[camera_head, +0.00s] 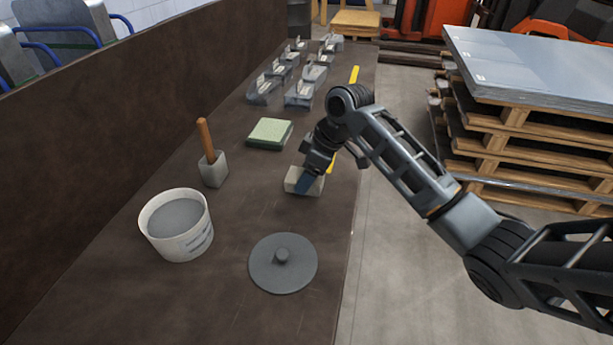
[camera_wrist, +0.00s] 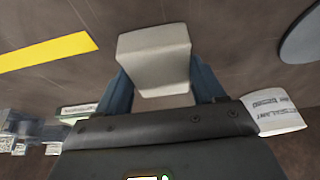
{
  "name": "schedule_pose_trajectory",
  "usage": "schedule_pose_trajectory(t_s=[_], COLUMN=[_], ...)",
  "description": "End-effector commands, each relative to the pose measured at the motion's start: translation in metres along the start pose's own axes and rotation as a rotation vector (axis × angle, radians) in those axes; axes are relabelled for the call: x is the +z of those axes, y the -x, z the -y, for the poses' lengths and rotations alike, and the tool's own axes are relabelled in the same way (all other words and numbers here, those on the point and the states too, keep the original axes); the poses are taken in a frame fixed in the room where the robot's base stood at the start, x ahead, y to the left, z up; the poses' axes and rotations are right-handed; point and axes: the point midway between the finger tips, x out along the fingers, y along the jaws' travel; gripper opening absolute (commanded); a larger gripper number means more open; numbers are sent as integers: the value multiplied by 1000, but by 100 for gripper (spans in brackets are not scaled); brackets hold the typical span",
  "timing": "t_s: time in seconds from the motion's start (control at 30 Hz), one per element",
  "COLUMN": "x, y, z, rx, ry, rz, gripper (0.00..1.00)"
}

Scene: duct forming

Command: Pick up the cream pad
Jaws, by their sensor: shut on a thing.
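The cream pad (camera_wrist: 155,58) is a pale block between the two blue fingers of my gripper (camera_wrist: 165,92) in the wrist view. In the head view the cream pad (camera_head: 291,179) is at the right part of the brown bench, partly hidden by my gripper (camera_head: 306,184). My gripper points down and is shut on the pad. Whether the pad touches the bench or is slightly above it, I cannot tell.
A green-topped pad (camera_head: 270,132) lies just behind. A mallet (camera_head: 212,165), a white bucket (camera_head: 177,226) and a round grey disc with a knob (camera_head: 283,268) stand nearer. Several metal pieces (camera_head: 300,94) sit at the far end. A yellow strip (camera_head: 354,75) runs along the right edge.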

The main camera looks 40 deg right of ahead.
Motion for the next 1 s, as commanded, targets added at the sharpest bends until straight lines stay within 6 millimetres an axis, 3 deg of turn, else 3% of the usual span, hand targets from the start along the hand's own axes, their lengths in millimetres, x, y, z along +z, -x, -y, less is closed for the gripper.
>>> schedule_pose_trajectory(t_s=[0.17, 0.37, 0.7, 1.0], x=[-5, -20, 31, 53], y=[11, 45, 110, 142], z=[0, 0, -31, -44], rx=[1, 4, 3, 1], ry=[2, 4, -1, 0], rz=[-2, -3, -2, 0], gripper=[38, 38, 38, 38])
